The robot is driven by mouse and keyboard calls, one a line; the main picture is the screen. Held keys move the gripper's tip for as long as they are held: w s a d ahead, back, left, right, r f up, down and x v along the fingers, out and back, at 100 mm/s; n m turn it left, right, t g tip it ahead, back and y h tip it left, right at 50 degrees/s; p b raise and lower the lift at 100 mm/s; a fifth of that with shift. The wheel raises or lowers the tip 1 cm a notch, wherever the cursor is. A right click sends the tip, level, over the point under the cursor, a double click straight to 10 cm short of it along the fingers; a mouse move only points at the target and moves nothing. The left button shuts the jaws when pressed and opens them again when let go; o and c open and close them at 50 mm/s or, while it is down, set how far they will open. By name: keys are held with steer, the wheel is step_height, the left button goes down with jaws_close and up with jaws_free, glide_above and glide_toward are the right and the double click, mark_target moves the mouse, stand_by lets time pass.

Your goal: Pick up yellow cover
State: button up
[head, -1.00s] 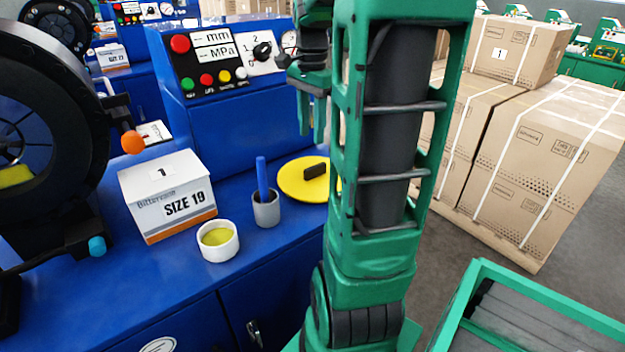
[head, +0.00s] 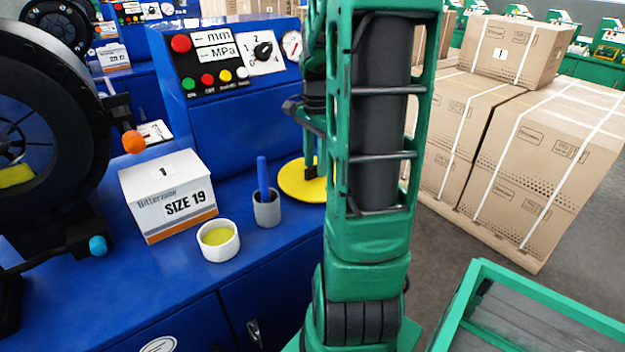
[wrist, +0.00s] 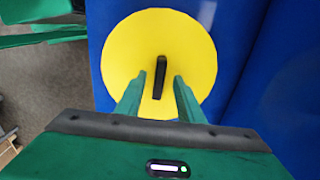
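The yellow cover (head: 298,181) is a flat round disc lying on the blue bench top. It also shows in the wrist view (wrist: 125,50), with a black bar handle (wrist: 160,77) standing across its middle. My gripper (wrist: 161,78) is open above the cover. Its two green fingers are apart, one on each side of the near part of the handle, with gaps between fingers and handle. I cannot tell how high the fingertips are above the disc. In the head view my arm hides the right part of the cover and its handle.
A grey cup (head: 267,210) with a blue stick stands just left of the cover. A white pot (head: 218,240) with yellow contents and a SIZE 19 box (head: 168,195) stand further left. The blue control panel (head: 235,60) rises behind. Cartons (head: 530,150) stand at the right.

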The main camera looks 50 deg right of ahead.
steer(key=shift+f, duration=0.25)
jaws_close()
steer(key=shift+r, duration=0.15)
step_height(320, 180, up, 10)
stand_by(0.5)
